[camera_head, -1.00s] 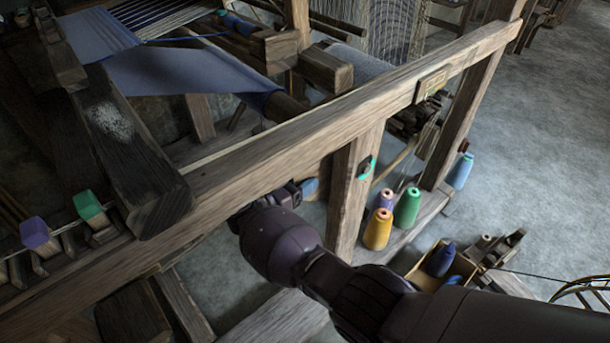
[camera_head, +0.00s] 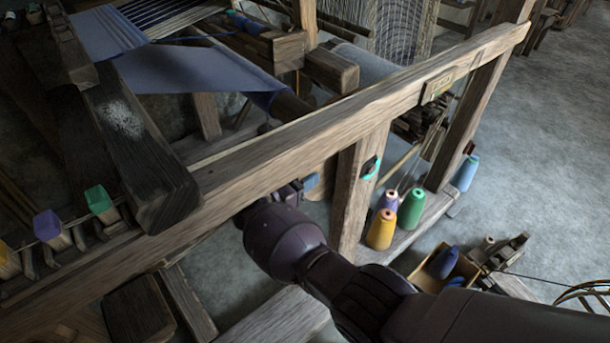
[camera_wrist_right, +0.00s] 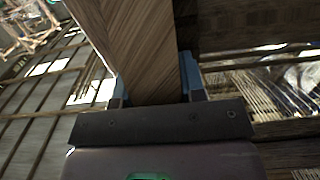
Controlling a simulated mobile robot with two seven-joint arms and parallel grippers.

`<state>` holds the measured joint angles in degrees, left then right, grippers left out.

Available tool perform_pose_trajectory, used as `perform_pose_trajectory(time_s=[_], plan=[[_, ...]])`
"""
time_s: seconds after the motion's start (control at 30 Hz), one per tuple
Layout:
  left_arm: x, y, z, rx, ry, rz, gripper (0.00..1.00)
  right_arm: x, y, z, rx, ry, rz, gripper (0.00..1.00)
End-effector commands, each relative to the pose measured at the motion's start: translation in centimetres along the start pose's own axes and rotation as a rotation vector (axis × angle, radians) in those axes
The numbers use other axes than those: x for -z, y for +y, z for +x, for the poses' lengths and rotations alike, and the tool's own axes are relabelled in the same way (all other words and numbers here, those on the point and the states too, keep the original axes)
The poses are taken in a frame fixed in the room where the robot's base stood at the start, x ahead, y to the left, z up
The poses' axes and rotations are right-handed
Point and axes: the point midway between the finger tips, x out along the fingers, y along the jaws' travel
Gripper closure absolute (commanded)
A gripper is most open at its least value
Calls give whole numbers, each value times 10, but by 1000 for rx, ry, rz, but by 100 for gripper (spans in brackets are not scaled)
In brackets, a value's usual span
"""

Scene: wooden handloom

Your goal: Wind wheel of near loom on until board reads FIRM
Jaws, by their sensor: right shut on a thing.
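The near loom (camera_head: 300,140) fills the left and middle of the head view, with blue cloth (camera_head: 190,70) running to a roller (camera_head: 288,106). My right gripper (camera_head: 308,183) is low behind the long front beam, left of the upright post, and partly hidden by my arm. In the right wrist view its blue fingers (camera_wrist_right: 155,88) are shut on a wooden bar (camera_wrist_right: 145,45). I cannot tell whether this bar belongs to the wheel; no whole wheel shows. A small board (camera_head: 438,84) is on the beam, its writing too small to read. My left gripper is out of view.
Yarn cones, yellow (camera_head: 381,230), green (camera_head: 411,208) and blue (camera_head: 466,173), stand on the low rail right of the post. A box (camera_head: 425,272) with blue yarn sits on the floor. Open grey floor (camera_head: 550,150) lies to the right.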

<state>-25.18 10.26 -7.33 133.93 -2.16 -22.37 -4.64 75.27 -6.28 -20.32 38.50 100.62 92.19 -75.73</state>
Motion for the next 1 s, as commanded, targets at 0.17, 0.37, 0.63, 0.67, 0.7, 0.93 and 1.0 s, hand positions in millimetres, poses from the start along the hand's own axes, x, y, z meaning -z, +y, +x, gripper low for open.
perform_pose_trajectory(time_s=[0.17,0.37,0.63,0.67,0.7,0.93,1.0], plan=[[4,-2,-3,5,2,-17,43,14,-1,-1,-1,-65,5,100],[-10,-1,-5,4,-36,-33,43,12,0,-2,-1,-92,-1,100],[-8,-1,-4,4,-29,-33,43,10,1,-2,0,-92,-3,58],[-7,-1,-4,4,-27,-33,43,10,1,-2,0,-92,-3,54],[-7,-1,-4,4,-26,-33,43,10,1,-2,0,-92,-3,48],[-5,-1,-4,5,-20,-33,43,10,1,-2,0,-92,-1,37],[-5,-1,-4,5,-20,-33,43,11,0,-2,0,-91,-1,37]])
